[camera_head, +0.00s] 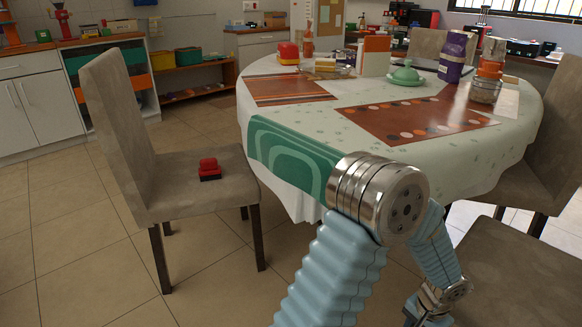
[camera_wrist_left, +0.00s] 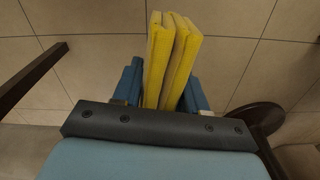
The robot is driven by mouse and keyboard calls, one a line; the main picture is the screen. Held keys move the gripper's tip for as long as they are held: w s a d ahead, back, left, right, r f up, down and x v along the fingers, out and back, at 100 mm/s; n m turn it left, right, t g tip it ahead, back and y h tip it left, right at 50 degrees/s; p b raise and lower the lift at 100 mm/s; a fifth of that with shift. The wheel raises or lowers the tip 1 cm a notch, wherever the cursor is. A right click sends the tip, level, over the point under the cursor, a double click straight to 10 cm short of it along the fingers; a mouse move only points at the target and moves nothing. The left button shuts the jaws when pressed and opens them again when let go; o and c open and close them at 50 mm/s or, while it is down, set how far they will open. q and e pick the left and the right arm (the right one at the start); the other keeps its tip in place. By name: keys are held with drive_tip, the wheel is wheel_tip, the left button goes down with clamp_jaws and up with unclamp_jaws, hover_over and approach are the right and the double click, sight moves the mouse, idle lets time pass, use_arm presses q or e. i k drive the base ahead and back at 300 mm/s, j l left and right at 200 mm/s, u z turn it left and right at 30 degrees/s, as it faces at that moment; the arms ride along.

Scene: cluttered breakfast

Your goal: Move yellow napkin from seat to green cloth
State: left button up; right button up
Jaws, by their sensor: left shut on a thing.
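The yellow napkin (camera_wrist_left: 172,58) is a folded yellow piece with two thick layers, seen in the left wrist view. My left gripper (camera_wrist_left: 162,88) is shut on it, with a blue finger on each side and tiled floor behind it. The green cloth (camera_head: 292,158) with pale curved lines hangs over the near left edge of the table in the head view. The seat (camera_head: 185,190) of the grey-brown chair stands left of the table and holds a small red object (camera_head: 209,168). No napkin shows on this seat. My left gripper and the napkin are not visible in the head view.
Another chair seat (camera_head: 510,275) is at lower right. Floor at left is clear.

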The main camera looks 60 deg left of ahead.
sight(312, 129)
drive_tip(key=j+u, duration=0.35)
drive_tip(key=u, duration=0.15)
drive_tip(key=j+u, duration=0.5)
drive_tip(key=j, duration=0.25)
drive_tip(key=i+j, duration=0.15)
